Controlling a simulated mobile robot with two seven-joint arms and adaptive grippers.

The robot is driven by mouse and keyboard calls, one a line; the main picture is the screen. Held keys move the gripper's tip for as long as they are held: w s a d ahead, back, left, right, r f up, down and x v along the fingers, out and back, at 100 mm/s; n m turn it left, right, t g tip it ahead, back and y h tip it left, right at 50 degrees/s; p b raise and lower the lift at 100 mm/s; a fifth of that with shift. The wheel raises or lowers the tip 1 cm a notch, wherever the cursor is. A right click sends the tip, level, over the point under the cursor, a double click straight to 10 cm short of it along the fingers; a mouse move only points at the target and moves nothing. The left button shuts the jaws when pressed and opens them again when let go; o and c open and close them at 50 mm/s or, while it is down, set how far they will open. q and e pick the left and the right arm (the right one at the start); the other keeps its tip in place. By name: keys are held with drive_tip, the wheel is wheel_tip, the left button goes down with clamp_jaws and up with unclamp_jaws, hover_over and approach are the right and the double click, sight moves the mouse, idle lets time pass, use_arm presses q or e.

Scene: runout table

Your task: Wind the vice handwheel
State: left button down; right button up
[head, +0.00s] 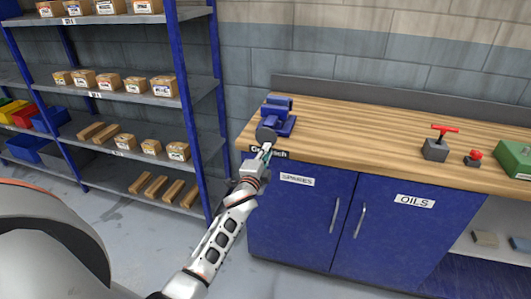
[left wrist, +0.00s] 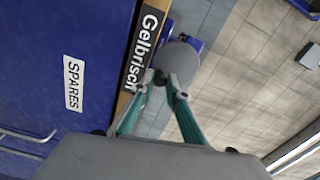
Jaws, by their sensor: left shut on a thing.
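The blue vice (head: 283,115) stands on the left end of the wooden bench (head: 350,132). Its grey round handwheel (head: 265,134) faces the front of the bench. My left gripper (head: 265,148) reaches up to the wheel from below and in front. In the left wrist view the wheel (left wrist: 182,60) is just past the green-sided fingers (left wrist: 166,86), and the fingertips are closed on its near edge. Part of the blue vice body (left wrist: 192,42) shows behind the wheel. The exact contact is small and partly hidden. My right gripper is in neither view.
A nameplate (left wrist: 146,50) is on the bench edge near the wheel. Blue cabinet doors (head: 305,215) are below. A red-handled valve (head: 437,148), a red button (head: 474,158) and a green box (head: 515,158) stand farther right. A stocked shelf rack (head: 195,100) is left.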

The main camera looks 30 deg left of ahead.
use_arm(q)
drive_tip(key=n, duration=0.3)
drive_tip(key=shift+w+d+r+p, duration=0.1)
drive_tip(key=shift+d+r+p, duration=0.2)
drive_tip(key=shift+r+p, duration=0.05)
drive_tip(key=shift+d+r+n+p, duration=0.2)
drive_tip(key=shift+r+n+p, duration=0.25)
drive_tip(key=shift+n+p, duration=0.5)
drive_tip(key=shift+n, duration=0.75)
drive_tip(key=shift+r, duration=0.1)
drive_tip(key=shift+r+n+p, duration=0.2)
drive_tip(key=shift+n+p, duration=0.15)
drive_tip(key=shift+n, duration=0.35)
drive_tip(key=shift+d+r+n, duration=0.1)
drive_tip(key=shift+r+n, duration=0.1)
drive_tip(key=shift+n, duration=0.8)
drive_tip(key=shift+w, duration=0.1)
